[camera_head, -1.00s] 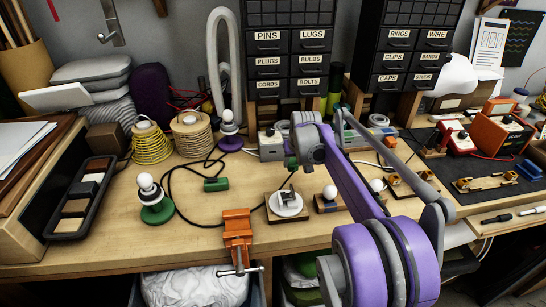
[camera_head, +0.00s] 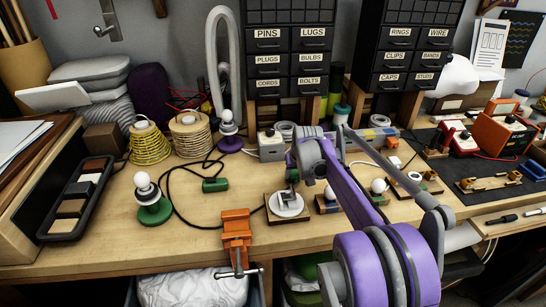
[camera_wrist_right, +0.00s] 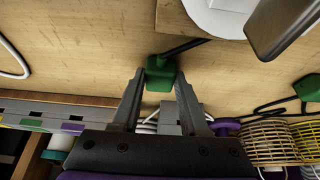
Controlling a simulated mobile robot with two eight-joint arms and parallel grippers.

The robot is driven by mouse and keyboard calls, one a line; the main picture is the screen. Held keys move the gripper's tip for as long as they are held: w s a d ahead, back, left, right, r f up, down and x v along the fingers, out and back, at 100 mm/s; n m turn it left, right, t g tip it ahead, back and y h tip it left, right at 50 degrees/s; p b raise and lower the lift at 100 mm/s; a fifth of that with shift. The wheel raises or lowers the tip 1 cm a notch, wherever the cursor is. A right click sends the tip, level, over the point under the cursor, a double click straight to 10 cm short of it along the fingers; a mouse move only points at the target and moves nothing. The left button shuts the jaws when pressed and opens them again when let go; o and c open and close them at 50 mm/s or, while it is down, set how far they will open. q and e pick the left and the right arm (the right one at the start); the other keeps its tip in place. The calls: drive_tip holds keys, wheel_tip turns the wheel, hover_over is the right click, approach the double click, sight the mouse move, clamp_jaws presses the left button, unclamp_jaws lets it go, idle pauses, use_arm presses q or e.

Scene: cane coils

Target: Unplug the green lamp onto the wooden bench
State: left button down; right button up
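The green lamp (camera_head: 153,203), a white bulb on a green base, stands upright on the wooden bench (camera_head: 115,240) at the left. Its black cord passes by a green cord piece (camera_head: 215,185). My right gripper (camera_head: 292,178) is low over the bench, in front of the grey socket strip (camera_head: 271,147). In the right wrist view, the green plug (camera_wrist_right: 160,76) with a black cord sits between the tips of my right gripper (camera_wrist_right: 160,84), which look closed on it. The plug is mostly hidden in the head view. My left gripper is not in view.
A white round fixture on a wooden block (camera_head: 287,207) is just in front of the gripper. An orange vise (camera_head: 237,235) stands at the bench's front edge. A purple lamp (camera_head: 230,140) and cane coils (camera_head: 150,143) stand behind. Bare bench lies around the green lamp.

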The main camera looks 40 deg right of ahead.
drive_tip(key=o, duration=0.5)
drive_tip(key=p+v, duration=0.1)
drive_tip(key=v, duration=0.9)
drive_tip(key=shift+s+r, duration=0.1)
drive_tip(key=shift+r, duration=0.25)
